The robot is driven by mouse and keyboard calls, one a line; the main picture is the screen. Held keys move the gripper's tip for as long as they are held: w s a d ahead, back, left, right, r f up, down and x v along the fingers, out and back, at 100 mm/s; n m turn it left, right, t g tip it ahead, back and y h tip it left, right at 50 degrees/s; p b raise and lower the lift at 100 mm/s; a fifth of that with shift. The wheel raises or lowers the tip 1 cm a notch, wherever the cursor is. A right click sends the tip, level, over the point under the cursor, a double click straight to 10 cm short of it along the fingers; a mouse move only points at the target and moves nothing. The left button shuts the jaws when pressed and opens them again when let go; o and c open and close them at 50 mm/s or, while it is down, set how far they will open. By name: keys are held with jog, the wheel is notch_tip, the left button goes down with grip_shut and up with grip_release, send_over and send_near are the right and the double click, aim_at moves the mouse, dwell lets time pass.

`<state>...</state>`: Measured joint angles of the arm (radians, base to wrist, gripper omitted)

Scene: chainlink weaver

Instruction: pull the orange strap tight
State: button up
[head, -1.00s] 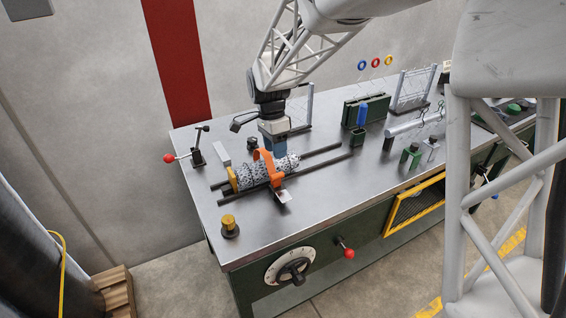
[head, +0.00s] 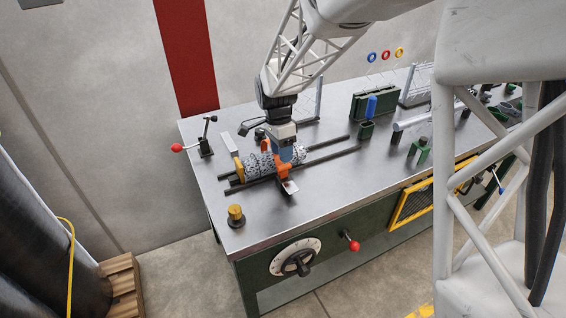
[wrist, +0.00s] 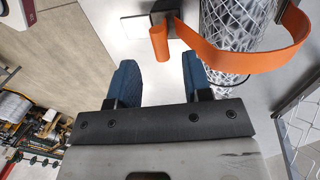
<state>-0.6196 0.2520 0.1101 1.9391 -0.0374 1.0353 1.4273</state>
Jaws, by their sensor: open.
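The orange strap (wrist: 245,60) loops around a roll of wire mesh (wrist: 235,25) in the wrist view. Its short tail ends in a thick rolled end (wrist: 159,44) beside a dark buckle on a metal plate (wrist: 134,27). In the head view the strap (head: 281,173) is partly hidden behind my gripper (head: 287,157), and the mesh roll (head: 255,166) lies across two dark rails. My gripper's blue fingers (wrist: 160,75) are open and empty. In the wrist picture the rolled end appears just beyond the gap between the fingertips; whether it is at their depth I cannot tell.
A yellow end piece (head: 239,169) sits at the roll's left end. A yellow knob (head: 236,215) stands near the bench's front left. The bench front middle is clear.

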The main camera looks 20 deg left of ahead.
aim_at(284, 171)
jog(key=shift+s+d+f, duration=0.15)
jog(key=shift+f, duration=0.85)
jog(key=shift+s+d+f, duration=0.1)
jog(key=shift+s+f, duration=0.05)
jog(key=shift+f, duration=0.85)
grip_shut()
